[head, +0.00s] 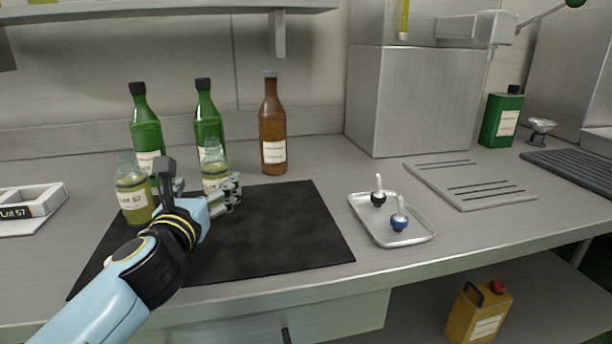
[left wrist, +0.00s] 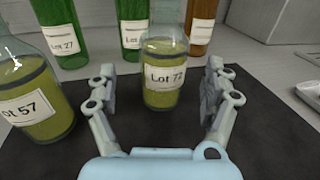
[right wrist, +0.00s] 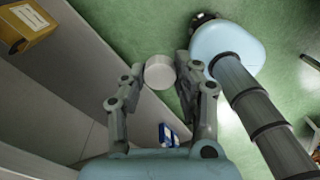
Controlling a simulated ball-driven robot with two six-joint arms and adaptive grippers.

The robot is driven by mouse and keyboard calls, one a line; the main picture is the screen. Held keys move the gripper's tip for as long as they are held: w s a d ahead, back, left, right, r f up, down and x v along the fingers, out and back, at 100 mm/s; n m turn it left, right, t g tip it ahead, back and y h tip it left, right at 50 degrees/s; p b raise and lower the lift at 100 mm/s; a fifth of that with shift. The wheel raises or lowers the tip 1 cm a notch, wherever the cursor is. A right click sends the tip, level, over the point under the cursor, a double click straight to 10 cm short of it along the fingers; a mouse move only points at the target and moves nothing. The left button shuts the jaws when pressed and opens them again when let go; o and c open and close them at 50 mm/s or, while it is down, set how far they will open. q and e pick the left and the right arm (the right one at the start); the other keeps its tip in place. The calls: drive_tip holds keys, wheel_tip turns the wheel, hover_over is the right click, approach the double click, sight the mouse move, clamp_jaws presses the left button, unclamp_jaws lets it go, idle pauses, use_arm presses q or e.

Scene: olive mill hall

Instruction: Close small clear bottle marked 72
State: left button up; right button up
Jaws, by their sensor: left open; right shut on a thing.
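The small clear bottle marked Lot 72 (left wrist: 163,75) holds yellow-green oil and stands upright on the black mat. In the left wrist view it is between the spread fingers of my open left gripper (left wrist: 160,95), with a gap on each side; its top is cut off there. In the head view this bottle (head: 213,160) is partly behind my left gripper (head: 205,192), and no cap shows on it. My right gripper (right wrist: 160,80), seen only in the right wrist view, is shut on a white round thing (right wrist: 160,73), held above the green floor.
A similar bottle, Lot 57 (head: 133,190), stands close left of my left gripper. Green bottles (head: 147,130) and a brown bottle (head: 272,125) stand behind. A metal tray (head: 418,236) with a black and a blue stopper lies right of the mat (head: 290,240), whose right half is clear.

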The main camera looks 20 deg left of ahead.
sight(211, 164)
use_arm(q)
drive_tip(key=x, duration=0.5)
drive_tip(key=shift+d+f, duration=0.1)
drive_tip(key=shift+d, duration=0.1)
use_arm(e)
drive_tip(key=shift+f, duration=0.15)
use_arm(q)
drive_tip(key=shift+c, duration=0.3)
drive_tip(key=c, duration=1.5)
drive_tip(key=shift+r, duration=0.2)
drive_tip(key=shift+c, duration=0.2)
